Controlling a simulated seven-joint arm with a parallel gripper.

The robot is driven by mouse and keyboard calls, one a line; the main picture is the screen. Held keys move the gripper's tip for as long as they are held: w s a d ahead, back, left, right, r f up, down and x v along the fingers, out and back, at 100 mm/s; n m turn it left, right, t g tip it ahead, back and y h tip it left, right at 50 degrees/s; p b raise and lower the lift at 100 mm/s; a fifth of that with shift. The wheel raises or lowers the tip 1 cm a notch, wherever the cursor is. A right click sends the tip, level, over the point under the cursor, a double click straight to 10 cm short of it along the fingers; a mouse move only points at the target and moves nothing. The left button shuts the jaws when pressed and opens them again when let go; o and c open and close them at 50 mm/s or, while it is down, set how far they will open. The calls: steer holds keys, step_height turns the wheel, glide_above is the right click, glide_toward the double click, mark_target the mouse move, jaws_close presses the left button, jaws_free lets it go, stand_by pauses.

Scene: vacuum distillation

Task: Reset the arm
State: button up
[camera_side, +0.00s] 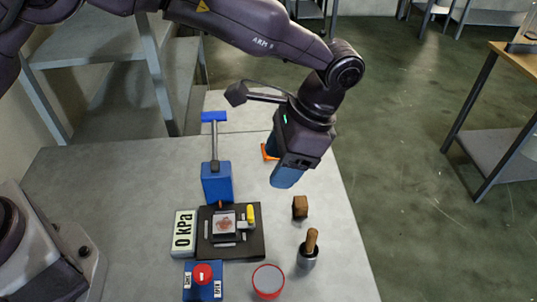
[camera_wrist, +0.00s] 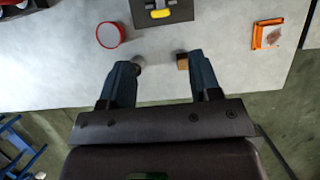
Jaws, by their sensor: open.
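My gripper (camera_side: 287,180) hangs above the right part of the table, pointing down. Its two blue fingers stand apart in the wrist view (camera_wrist: 162,68), with nothing held between them. It is behind and to the right of the black plate (camera_side: 248,252), which carries a small square chamber (camera_side: 225,223) with reddish contents and a yellow handle (camera_side: 250,213). A blue pump (camera_side: 216,183) with a T-shaped handle stands behind the plate.
An orange-framed item (camera_wrist: 267,36) lies near the table edge. The table's left part is mostly clear.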

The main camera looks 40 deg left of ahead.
steer(key=s+a+r+n+t+h, duration=0.1)
steer(key=s+a+r+n+t, duration=0.3)
steer(key=s+a+r, duration=0.5)
steer(key=s+a+r+n+t+h, duration=0.2)
steer(key=s+a+r+n+t, duration=0.2)
steer(key=s+a+r, duration=0.4)
steer(key=s+a, duration=0.2)
steer(key=a, duration=0.5)
steer(key=shift+a+r+n+t, duration=0.2)
steer(key=shift+r+n+t, duration=0.15)
steer(key=shift+n+t, duration=0.05)
